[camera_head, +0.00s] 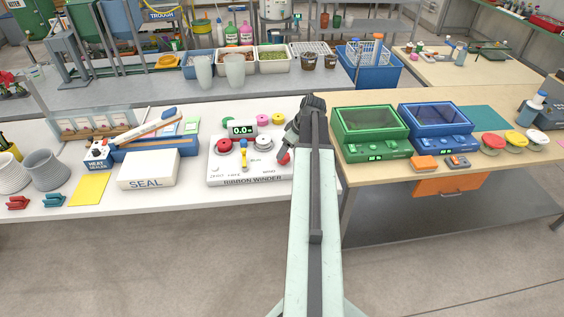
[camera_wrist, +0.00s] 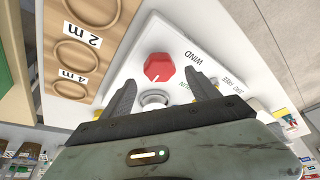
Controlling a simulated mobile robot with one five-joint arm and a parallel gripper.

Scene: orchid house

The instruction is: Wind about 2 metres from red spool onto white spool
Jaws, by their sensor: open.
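The white ribbon winder (camera_head: 247,172) sits near the front edge of the white bench. A red spool (camera_head: 224,145) is at its left, and a white spool (camera_head: 263,142) is to the right. A yellow handle (camera_head: 244,161) stands between them. Its display (camera_head: 242,128) reads 0.0 m. A red knob (camera_wrist: 159,67) is near the word WIND in the wrist view; it also shows at the winder's right in the head view (camera_head: 284,159). My gripper (camera_wrist: 161,86) is open and empty, its fingers pointing towards the knob. A silver button (camera_wrist: 155,98) shows between the fingers.
A wooden strip (camera_wrist: 82,50) with rings marked 2 m and 4 m lies beside the winder. Pink (camera_head: 263,119) and green (camera_head: 228,124) spools stand behind it. A white SEAL box (camera_head: 148,170) is to the left. Green (camera_head: 372,130) and blue (camera_head: 434,125) machines stand right of my arm.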

